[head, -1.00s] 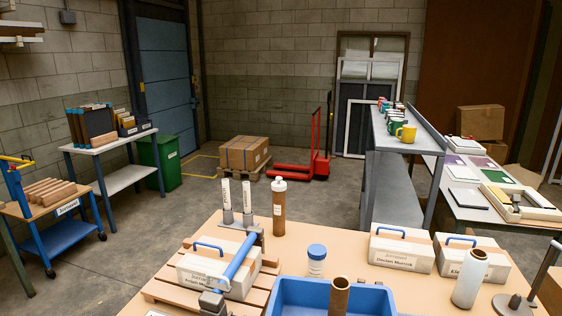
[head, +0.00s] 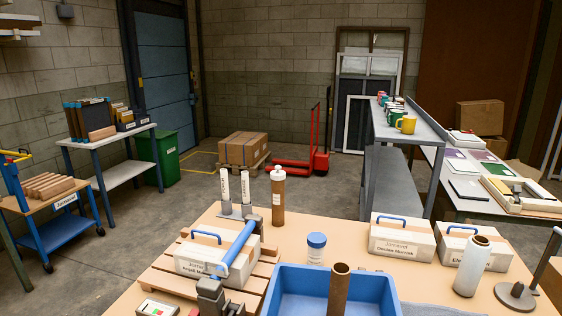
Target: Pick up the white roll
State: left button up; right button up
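The white roll (head: 472,266) stands upright near the right side of the tan table (head: 360,213). It is a plain white cylinder with an opening in its top, and its whole near side shows. It stands in front of a white box with a blue handle (head: 467,247). A dark round base with a post (head: 517,294) is close to its right. Neither my left nor my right gripper is in view, and nothing is seen touching the roll.
A blue bin (head: 283,300) with a brown tube (head: 339,291) occupies the front middle. A capped brown bottle (head: 278,196) and a second handled box (head: 402,238) stand farther back.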

aim_at(477, 254)
jog(key=z, duration=1.25)
